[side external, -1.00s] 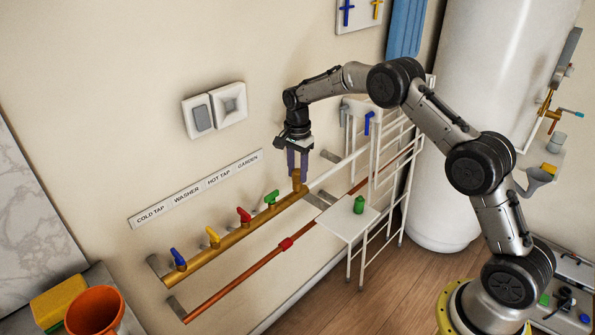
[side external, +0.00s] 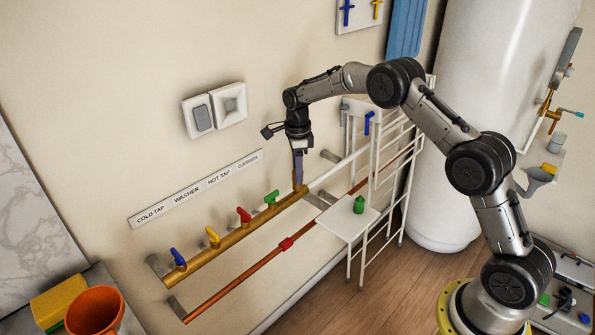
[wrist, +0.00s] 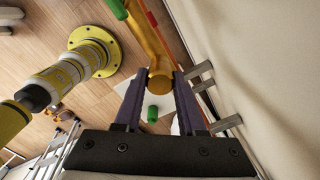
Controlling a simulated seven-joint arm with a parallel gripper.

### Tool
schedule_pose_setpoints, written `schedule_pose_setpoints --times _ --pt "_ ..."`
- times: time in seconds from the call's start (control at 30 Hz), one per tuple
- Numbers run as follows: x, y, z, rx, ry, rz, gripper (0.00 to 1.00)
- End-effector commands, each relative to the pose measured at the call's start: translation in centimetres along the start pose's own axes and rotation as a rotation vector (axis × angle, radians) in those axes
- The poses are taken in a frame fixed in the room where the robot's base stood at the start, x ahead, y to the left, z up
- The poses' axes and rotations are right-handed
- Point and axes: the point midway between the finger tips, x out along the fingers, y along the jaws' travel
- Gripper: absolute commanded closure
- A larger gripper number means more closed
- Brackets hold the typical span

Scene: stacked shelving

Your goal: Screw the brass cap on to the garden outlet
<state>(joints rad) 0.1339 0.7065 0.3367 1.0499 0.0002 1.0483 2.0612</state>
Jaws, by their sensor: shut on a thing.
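The brass pipe (side external: 225,241) runs along the wall with blue, yellow, red and green valve handles. The green handle (side external: 271,197) sits nearest the GARDEN label (side external: 248,160). My gripper (side external: 299,181) points down at the pipe's far right end, shut on the brass cap (side external: 300,189). In the wrist view the cap (wrist: 160,83) shows as a round brass piece between the two purple-grey fingertips (wrist: 160,77). The cap is at the pipe end. The outlet under it is hidden, so I cannot tell how the threads sit.
A red-brown pipe (side external: 245,274) runs lower along the wall. A white rack (side external: 392,190) stands right of my gripper, its small shelf (side external: 338,223) holding a green object (side external: 359,204). An orange bucket (side external: 95,309) is at bottom left. The wall lies close behind the gripper.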

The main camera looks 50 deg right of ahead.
Motion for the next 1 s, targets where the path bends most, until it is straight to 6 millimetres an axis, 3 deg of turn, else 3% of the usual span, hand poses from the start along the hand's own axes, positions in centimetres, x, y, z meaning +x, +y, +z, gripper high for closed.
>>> schedule_pose_setpoints --times 0.4,0.73,0.77,0.8,0.83,1.0 --pt "-0.02 -0.02 -0.12 0.507 0.002 0.001 1.00" --pt "-0.05 -0.02 -0.12 0.564 0.002 0.000 1.00" --pt "-0.05 -0.02 -0.12 0.564 0.002 0.000 0.57" --pt "-0.05 -0.02 -0.11 0.564 0.002 0.000 0.50" --pt "-0.05 -0.02 -0.10 0.564 0.002 0.000 0.46" --pt "-0.03 -0.02 -0.06 0.563 0.001 0.000 0.46"
